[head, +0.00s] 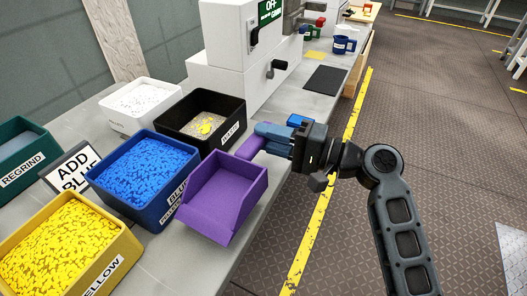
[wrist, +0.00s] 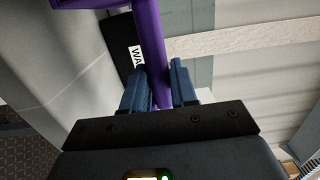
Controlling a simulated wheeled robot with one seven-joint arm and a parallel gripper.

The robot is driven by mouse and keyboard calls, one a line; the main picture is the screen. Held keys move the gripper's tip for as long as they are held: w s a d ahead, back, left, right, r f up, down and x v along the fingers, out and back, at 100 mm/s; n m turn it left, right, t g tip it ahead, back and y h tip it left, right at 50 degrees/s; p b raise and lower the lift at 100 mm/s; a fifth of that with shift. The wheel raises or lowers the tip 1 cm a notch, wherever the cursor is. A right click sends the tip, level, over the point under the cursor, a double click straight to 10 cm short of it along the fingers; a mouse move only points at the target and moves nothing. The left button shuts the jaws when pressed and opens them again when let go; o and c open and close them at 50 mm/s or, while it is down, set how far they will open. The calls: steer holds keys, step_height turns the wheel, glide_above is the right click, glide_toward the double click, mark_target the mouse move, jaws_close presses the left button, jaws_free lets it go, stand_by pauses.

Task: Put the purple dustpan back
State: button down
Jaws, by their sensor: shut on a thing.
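The purple dustpan (head: 222,198) is in the middle of the head view, its open pan facing me in front of the blue pellet bin. Its handle runs back to my gripper (head: 258,140). The handle also shows in the wrist view (wrist: 150,45), passing between the two blue fingers of my gripper (wrist: 158,88), which are shut on it. The pan looks held at or a little above the grey bench (head: 190,262); I cannot tell whether it touches. Most of the pan is out of the wrist view.
A blue pellet bin (head: 166,217), a yellow bin (head: 100,270), a black bin with a few yellow pellets (head: 228,133) and a white bin (head: 118,122) crowd the bench. A white machine (head: 215,80) stands behind.

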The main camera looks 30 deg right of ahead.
steer(key=shift+w+a+f, duration=0.25)
steer(key=shift+w+f, duration=0.15)
steer(key=shift+w, duration=0.05)
steer(key=shift+f, duration=1.7)
steer(key=c, duration=0.9)
jaws_free()
steer(key=shift+f, duration=0.2)
steer(key=shift+b+v, duration=0.55)
steer(key=shift+v, duration=3.4)
